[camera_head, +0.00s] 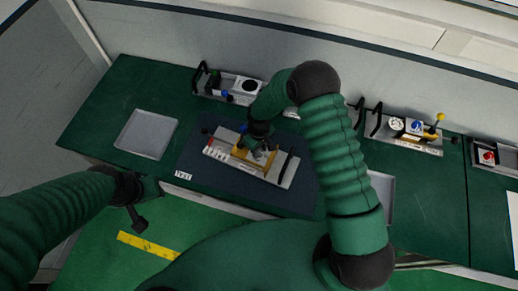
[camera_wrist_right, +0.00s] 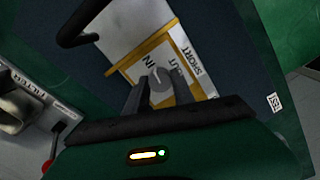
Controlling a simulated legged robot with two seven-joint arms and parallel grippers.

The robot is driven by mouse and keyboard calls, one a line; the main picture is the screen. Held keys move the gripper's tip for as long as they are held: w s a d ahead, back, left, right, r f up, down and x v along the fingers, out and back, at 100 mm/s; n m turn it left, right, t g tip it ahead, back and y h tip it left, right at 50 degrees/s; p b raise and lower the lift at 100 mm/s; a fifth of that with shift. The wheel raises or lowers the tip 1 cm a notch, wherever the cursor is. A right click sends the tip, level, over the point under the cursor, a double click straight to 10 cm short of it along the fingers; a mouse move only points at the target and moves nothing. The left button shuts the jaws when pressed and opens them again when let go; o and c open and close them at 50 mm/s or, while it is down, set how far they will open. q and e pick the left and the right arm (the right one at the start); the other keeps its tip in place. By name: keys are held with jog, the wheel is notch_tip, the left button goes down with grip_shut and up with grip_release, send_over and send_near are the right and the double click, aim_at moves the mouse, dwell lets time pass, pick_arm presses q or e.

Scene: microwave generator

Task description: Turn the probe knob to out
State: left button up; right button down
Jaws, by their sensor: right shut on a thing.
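The probe knob (camera_wrist_right: 163,86) is a grey round knob on a white panel with a yellow border, in the right wrist view. The labels IN, OUT and SHORT are printed around it. A white mark on the knob points roughly toward IN. My right gripper (camera_wrist_right: 158,90) has a finger on either side of the knob and is shut on it. In the head view, my right gripper (camera_head: 260,150) reaches down onto the white module (camera_head: 222,155), hiding the knob. My left gripper (camera_head: 138,212) hangs at the lower left, off the table; its jaws are unclear.
The module lies on a dark mat (camera_head: 300,195) labelled TEST and has a black handle (camera_head: 286,165). A grey tray (camera_head: 147,133) lies to the left. Other modules stand along the back, one with a yellow-knobbed lever (camera_head: 440,118). My right arm covers part of the table.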

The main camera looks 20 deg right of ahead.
jog(key=m+b, duration=0.2)
jog(key=m, duration=0.1)
jog(key=shift+f, duration=0.15)
jog(key=m+b, duration=0.2)
jog(key=m, duration=0.2)
jog(key=shift+m+b, duration=0.3)
jog(key=shift+b, duration=0.1)
jog(key=m+b, duration=0.1)
jog(key=m, duration=0.3)
jog(key=shift+a, duration=0.1)
jog(key=shift+m+b, duration=0.3)
jog(key=shift+m, duration=1.9)
jog(key=c, duration=1.1)
grip_release()
jog(key=shift+o, duration=0.2)
